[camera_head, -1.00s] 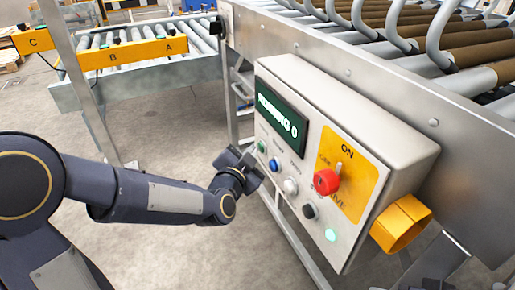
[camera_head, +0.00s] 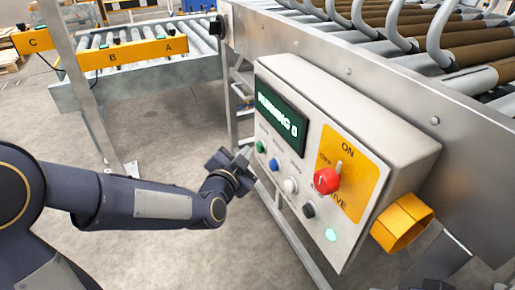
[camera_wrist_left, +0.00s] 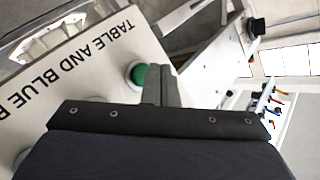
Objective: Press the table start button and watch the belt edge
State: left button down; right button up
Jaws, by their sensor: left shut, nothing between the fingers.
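The control box (camera_head: 300,90) hangs on the side of the conveyor frame, its display (camera_head: 280,119) lit with "RUNNING 0". Its green button (camera_head: 260,146) is at the left of the button row; the green button (camera_wrist_left: 137,75) also shows in the left wrist view, beside lettering starting "TABLE AND BLUE". My left gripper (camera_head: 243,161) is shut and empty, just left of the panel and apart from it in the head view. In the wrist view its fingers (camera_wrist_left: 161,86) lie beside the green button; contact is not clear. My right gripper is not seen.
The panel also has a blue button (camera_head: 273,163), a white button (camera_head: 290,185), a black button (camera_head: 309,210) and a red switch (camera_head: 326,180). A yellow guard (camera_head: 403,223) sticks out at its right. The roller conveyor (camera_head: 460,52) is above; a roller table (camera_head: 150,50) stands behind.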

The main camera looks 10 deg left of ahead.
pick_arm(q)
jog(key=s+a, duration=0.1)
jog(key=s+a+b, duration=0.1)
jog(key=a, duration=0.2)
jog(key=shift+s+a, duration=0.1)
jog(key=shift+s, duration=0.3)
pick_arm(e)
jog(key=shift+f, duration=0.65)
